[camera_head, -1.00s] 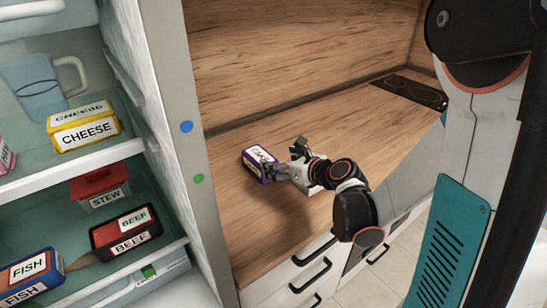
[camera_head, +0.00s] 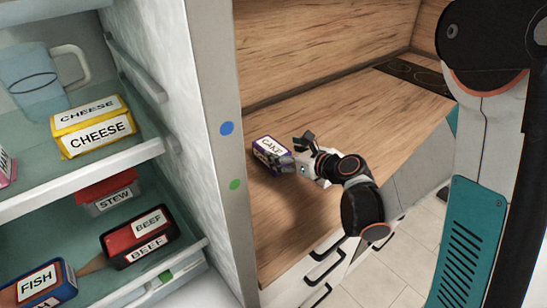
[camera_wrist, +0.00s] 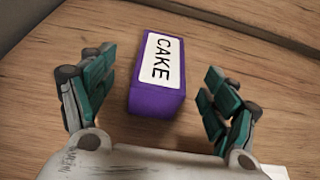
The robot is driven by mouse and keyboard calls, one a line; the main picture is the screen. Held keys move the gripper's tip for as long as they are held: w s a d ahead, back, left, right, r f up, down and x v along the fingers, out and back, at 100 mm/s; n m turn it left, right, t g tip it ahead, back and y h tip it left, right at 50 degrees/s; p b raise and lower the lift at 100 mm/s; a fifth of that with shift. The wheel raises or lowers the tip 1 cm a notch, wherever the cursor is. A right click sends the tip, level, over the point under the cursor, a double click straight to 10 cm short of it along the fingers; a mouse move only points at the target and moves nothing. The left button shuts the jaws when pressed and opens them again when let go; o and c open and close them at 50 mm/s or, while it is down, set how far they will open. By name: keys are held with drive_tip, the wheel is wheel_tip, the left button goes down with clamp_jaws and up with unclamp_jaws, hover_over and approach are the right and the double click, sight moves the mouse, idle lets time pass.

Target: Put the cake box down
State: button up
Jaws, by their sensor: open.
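The cake box (camera_head: 267,149) is purple with a white label reading CAKE. It rests on the wooden counter near the refrigerator's side wall. In the wrist view the cake box (camera_wrist: 156,75) lies between and ahead of my open fingers, with wood showing on both sides of it. My gripper (camera_wrist: 155,100) has its fingers spread, and neither appears to touch the box. In the head view my gripper (camera_head: 289,160) is at the right end of the box, which hides a little of it.
The open refrigerator at left holds a cheese box (camera_head: 95,127), a jug (camera_head: 35,85), a stew container (camera_head: 112,199), a beef box (camera_head: 140,238) and a fish box (camera_head: 40,284). A black cooktop (camera_head: 415,77) is at the counter's back right. The counter (camera_head: 350,115) between is clear.

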sight(275, 149)
drive_tip(key=shift+x, duration=1.2)
drive_tip(key=b+x, duration=0.1)
drive_tip(key=x, duration=0.1)
drive_tip(key=b+x, duration=0.1)
drive_tip(key=x, duration=0.1)
drive_tip(key=shift+w+d+f, duration=0.1)
drive_tip(key=shift+w+f, duration=0.1)
drive_tip(key=shift+f, duration=0.3)
drive_tip(key=shift+w+a+b, duration=0.2)
drive_tip(key=shift+w+b, duration=0.05)
drive_tip(key=shift+b, duration=0.05)
drive_tip(key=c, duration=1.5)
drive_tip(key=shift+r, duration=0.15)
wheel_tip(275, 149, up, 19)
drive_tip(key=p, duration=0.8)
drive_tip(key=s+d+f+m+h, duration=0.1)
drive_tip(key=s+d+f, duration=0.1)
drive_tip(key=d, duration=0.3)
drive_tip(key=s+d+f+m+t+h, duration=0.1)
drive_tip(key=s+d+f, duration=0.1)
drive_tip(key=s+d, duration=0.1)
drive_tip(key=s+d+f+m+h, duration=0.1)
drive_tip(key=s+d+f, duration=0.1)
drive_tip(key=d, duration=0.4)
drive_tip(key=shift+s+d+f+t+h, duration=0.2)
drive_tip(key=shift+d+f+t+h, duration=0.1)
drive_tip(key=shift+t+h, duration=0.1)
